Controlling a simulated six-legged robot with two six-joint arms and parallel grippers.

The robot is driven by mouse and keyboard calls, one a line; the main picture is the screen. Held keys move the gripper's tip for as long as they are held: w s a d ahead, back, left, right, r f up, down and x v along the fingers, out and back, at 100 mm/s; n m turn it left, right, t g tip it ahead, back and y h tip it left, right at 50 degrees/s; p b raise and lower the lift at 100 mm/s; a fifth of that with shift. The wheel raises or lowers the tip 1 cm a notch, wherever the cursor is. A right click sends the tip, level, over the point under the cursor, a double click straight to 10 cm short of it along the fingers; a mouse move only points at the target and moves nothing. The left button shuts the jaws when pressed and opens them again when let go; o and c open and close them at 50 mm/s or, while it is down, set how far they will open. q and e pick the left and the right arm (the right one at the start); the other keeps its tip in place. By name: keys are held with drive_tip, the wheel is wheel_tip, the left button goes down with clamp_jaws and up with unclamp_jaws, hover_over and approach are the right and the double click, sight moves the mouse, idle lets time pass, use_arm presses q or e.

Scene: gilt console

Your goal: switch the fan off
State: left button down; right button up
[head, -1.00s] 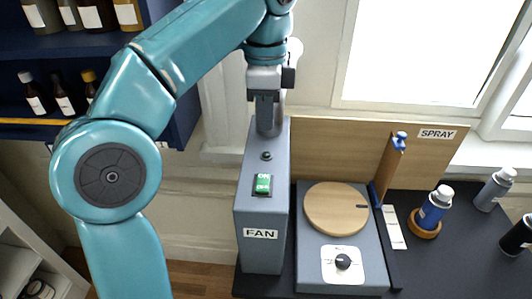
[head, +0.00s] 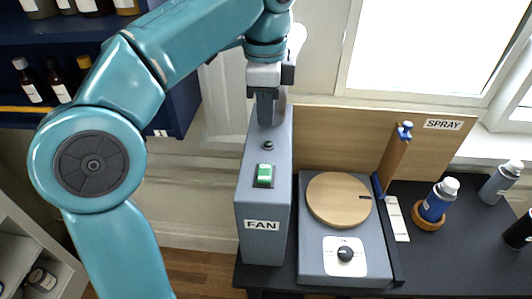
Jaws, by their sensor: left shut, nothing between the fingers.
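The fan box (head: 263,200) is a tall grey housing with a white FAN label (head: 262,225) on its front. A green rocker switch (head: 264,174) sits on its sloping upper face, with a small dark round knob or lamp (head: 268,145) above it. My left gripper (head: 265,122) points down, shut and empty, over the upper end of the box, above and behind the switch. I cannot tell whether its fingertips touch the box. My right gripper is not in view.
Right of the box stand a grey unit with a round wooden turntable (head: 339,199) and a dial (head: 345,254), and a wooden board with a SPRAY label (head: 443,124). A blue spray can (head: 439,199) and other cans stand on the dark table. Bottle shelves are at left.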

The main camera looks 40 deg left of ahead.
sight(267, 163)
use_arm(q)
drive_tip(key=f, duration=1)
drive_tip(key=shift+w+a+b, duration=0.15)
drive_tip(key=shift+w+b, duration=0.1)
drive_tip(key=shift+b, duration=0.1)
drive_tip(key=shift+w+f, duration=0.15)
drive_tip(key=shift+f, duration=0.35)
drive_tip(key=shift+s, duration=0.2)
drive_tip(key=shift+w, duration=0.1)
